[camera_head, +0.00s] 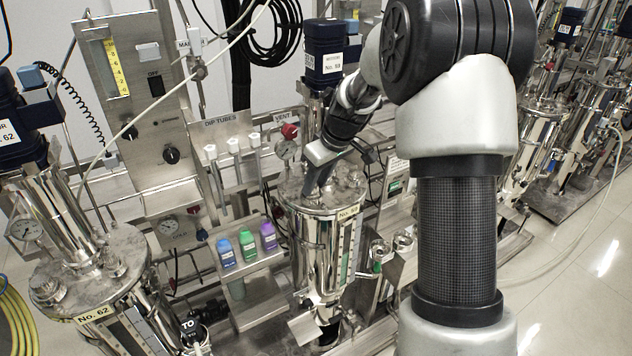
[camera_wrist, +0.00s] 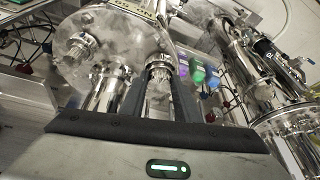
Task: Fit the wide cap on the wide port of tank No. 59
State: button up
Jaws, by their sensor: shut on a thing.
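The middle steel tank (camera_head: 312,255) has a small label that seems to read No. 59. My gripper (camera_head: 318,182) is low over its lid, pointing down. In the wrist view the gripper's dark fingers (camera_wrist: 158,85) close on a shiny metal part (camera_wrist: 158,98), which looks like the wide cap. Its lower end and any contact with the lid are hard to make out. The lid (camera_wrist: 110,50) carries several metal fittings, one with a round clamped top (camera_wrist: 77,47). In the head view the fingers and arm hide the part and the port under it.
Tank No. 62 (camera_head: 95,265) stands at the left. Blue, green and purple bottles (camera_head: 247,243) sit on a shelf beside the middle tank. A gauge with a red top (camera_head: 288,140) and a motor (camera_head: 325,55) rise close to my gripper. Dip tubes (camera_head: 233,150) hang behind.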

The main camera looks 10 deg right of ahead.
jog(key=o, duration=1.6)
jog(key=shift+c, duration=0.2)
jog(key=shift+r, duration=0.1)
